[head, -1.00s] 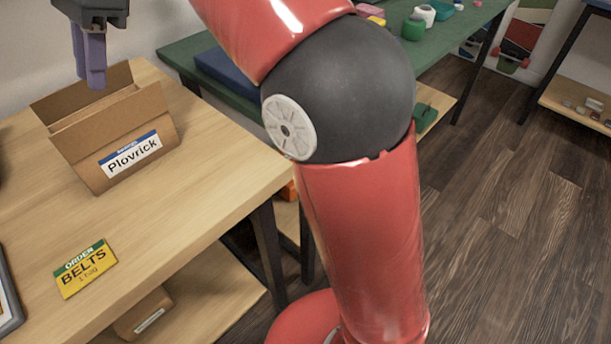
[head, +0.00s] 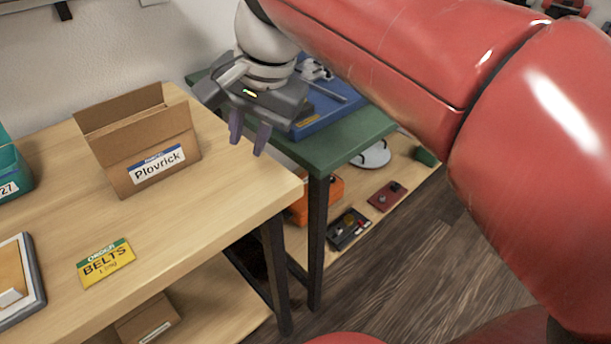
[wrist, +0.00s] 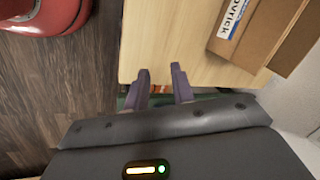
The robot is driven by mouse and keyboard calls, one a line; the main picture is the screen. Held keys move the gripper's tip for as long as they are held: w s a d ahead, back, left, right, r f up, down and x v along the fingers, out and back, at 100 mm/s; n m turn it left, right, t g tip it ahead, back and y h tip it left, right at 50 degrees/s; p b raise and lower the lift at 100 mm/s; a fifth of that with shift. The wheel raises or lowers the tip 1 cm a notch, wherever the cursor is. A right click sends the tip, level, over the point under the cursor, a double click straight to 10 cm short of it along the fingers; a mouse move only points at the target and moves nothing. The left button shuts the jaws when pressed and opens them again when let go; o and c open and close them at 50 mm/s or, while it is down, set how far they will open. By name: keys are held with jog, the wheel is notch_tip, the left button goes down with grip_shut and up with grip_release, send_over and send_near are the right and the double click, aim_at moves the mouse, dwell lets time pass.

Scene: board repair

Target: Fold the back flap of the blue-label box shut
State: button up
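The blue-label box (head: 150,172) is a brown cardboard box on the wooden table, with a white label with a blue strip reading "Plovrick" on its front. Its back flap (head: 118,107) stands up at the rear. Another cardboard panel rises in front of it, and the box's inside is mostly hidden. The box (wrist: 262,42) also shows at the upper right of the wrist view. My gripper (head: 249,138) is to the right of the box, apart from it, near the table's right end. Its two purple fingers (wrist: 161,87) are apart with nothing between them.
A yellow "BELTS" card (head: 106,264), a framed tray (head: 38,290) and a teal bin (head: 12,170) share the wooden table (head: 215,205). A green table (head: 345,140) with a blue tray (head: 335,112) stands to the right. The wood right of the box is clear.

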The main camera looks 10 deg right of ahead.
jog(key=s+d+f+n+t+h, duration=0.1)
jog(key=s+d+f+n, duration=0.2)
jog(key=d+f, duration=0.3)
jog(key=shift+s+d+t, duration=0.3)
jog(key=shift+s+d, duration=0.25)
jog(key=shift+s, duration=0.2)
jog(key=shift+f, duration=0.1)
